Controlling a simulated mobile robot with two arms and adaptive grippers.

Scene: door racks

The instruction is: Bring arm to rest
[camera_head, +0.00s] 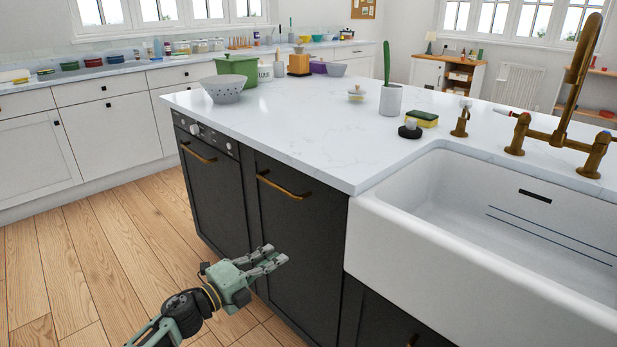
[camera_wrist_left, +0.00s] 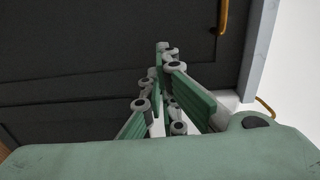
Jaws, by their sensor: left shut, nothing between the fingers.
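My left gripper (camera_head: 276,260) is in the lower middle of the head view, in front of the dark cabinet door (camera_head: 300,225) of the island. It holds nothing, and its fingers are together. In the left wrist view the green and grey fingers (camera_wrist_left: 163,50) converge at their tips, with the dark cabinet front (camera_wrist_left: 70,50) behind them. I cannot tell whether the fingertips touch the door. The door and the dishwasher-like front (camera_head: 212,190) to its left look closed. My right gripper is not in either view.
The white island top (camera_head: 300,125) carries a colander (camera_head: 226,89), a green pot (camera_head: 237,68), a cactus pot (camera_head: 390,100) and sponges (camera_head: 424,118). A white sink (camera_head: 480,240) with a brass faucet (camera_head: 565,90) juts out at right. The wooden floor (camera_head: 90,260) at left is clear.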

